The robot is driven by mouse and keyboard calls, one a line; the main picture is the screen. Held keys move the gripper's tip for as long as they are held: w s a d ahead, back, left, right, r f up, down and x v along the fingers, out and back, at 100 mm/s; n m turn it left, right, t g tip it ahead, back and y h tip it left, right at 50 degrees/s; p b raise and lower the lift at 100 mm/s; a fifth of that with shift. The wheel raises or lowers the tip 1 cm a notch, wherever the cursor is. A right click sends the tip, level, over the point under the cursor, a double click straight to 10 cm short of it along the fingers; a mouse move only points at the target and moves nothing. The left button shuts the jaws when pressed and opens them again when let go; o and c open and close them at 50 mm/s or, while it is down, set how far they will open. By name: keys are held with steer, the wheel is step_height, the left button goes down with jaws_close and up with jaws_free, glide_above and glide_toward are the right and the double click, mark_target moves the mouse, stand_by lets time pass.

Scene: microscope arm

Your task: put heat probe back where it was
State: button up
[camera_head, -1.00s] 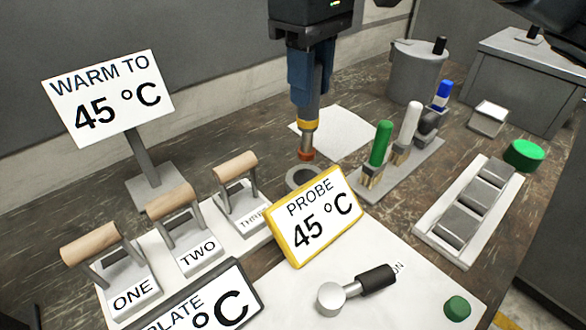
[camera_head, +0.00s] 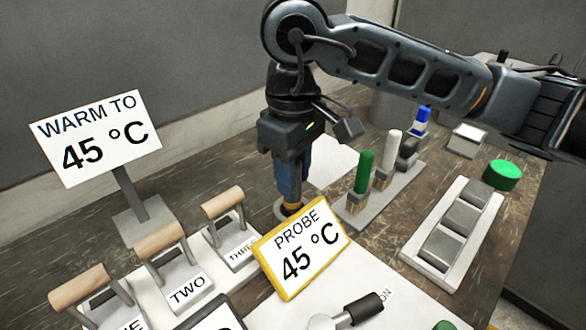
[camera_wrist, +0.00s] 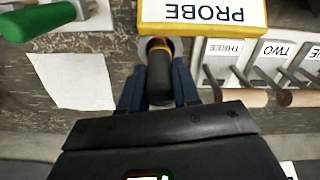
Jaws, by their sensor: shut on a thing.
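My gripper (camera_head: 291,178) points straight down behind the yellow-framed PROBE display (camera_head: 302,247), which reads 45 °C. It is shut on the heat probe (camera_wrist: 160,72), whose dark handle shows between the blue fingers in the wrist view. The probe's yellow band (camera_head: 290,208) shows low at the round grey holder (camera_head: 281,211), mostly hidden by the gripper and the display. The probe looks upright and lowered into or onto the holder; I cannot tell how far its tip is in.
Levers ONE, TWO (camera_head: 168,258) and THREE (camera_head: 226,222) stand left of the PROBE display. A brush rack (camera_head: 392,200) with green and white handles stands close on the right. A WARM TO 45 °C sign (camera_head: 95,140) stands at the left. White paper (camera_head: 330,163) lies behind.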

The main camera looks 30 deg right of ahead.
steer(key=shift+f, duration=0.15)
steer(key=o, duration=1.1)
steer(key=shift+c, duration=0.2)
step_height(320, 180, up, 12)
steer(key=b, duration=0.2)
steer(key=shift+r, duration=0.2)
